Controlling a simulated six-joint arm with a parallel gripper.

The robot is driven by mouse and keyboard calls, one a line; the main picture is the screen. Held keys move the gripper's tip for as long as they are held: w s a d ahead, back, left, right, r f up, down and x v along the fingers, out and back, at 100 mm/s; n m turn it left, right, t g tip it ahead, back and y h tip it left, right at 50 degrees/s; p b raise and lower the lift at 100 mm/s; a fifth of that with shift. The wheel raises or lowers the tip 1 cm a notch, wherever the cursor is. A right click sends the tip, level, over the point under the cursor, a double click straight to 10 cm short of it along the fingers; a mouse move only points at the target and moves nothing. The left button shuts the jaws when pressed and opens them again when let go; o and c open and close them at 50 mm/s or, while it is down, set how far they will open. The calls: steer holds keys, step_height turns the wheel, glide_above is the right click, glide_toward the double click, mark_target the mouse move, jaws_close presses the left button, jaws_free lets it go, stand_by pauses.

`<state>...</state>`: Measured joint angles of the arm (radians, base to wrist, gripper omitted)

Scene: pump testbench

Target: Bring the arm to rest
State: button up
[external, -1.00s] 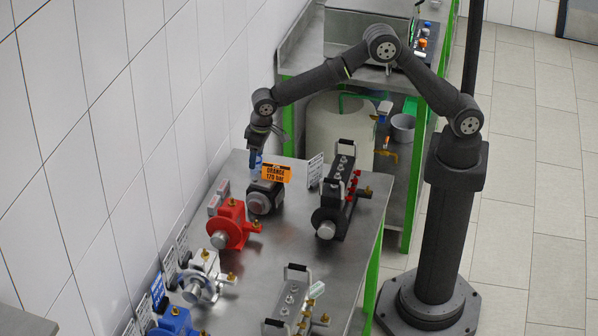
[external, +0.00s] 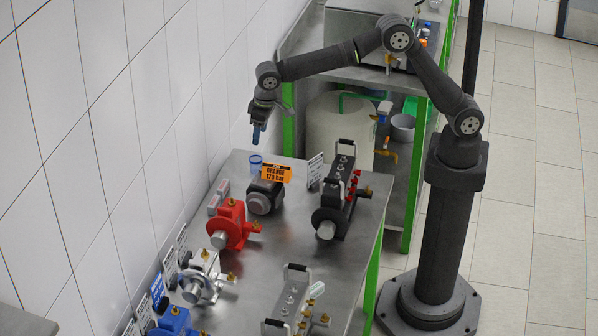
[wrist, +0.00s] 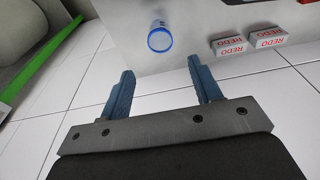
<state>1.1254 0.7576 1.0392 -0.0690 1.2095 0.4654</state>
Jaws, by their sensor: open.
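My gripper (external: 257,132) is open and empty, raised above the far left corner of the steel table (external: 310,255). In the wrist view its two blue fingers (wrist: 165,88) stand wide apart with nothing between them. A small clear cup with a blue rim (external: 255,163) stands on the table below the gripper. It also shows in the wrist view (wrist: 159,38), beyond the fingertips and apart from them. My arm reaches over from its column on the right.
A dark pump (external: 264,197) with an orange label (external: 275,173), a red pump (external: 231,224) and a black manifold (external: 341,196) stand nearby. Two REDO blocks (wrist: 248,42) lie near the cup. The tiled wall (external: 130,120) is close on the left. A second bench (external: 345,74) stands behind.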

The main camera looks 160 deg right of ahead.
mark_target(256, 159)
steer(key=f, duration=0.3)
steer(key=d+f, duration=0.1)
steer(key=f, duration=0.7)
steer(key=shift+d+f, duration=0.25)
steer(key=shift+d, duration=0.1)
steer(key=shift+d+r, duration=0.1)
steer(key=shift+r, duration=1.7)
steer(key=shift+f, duration=0.1)
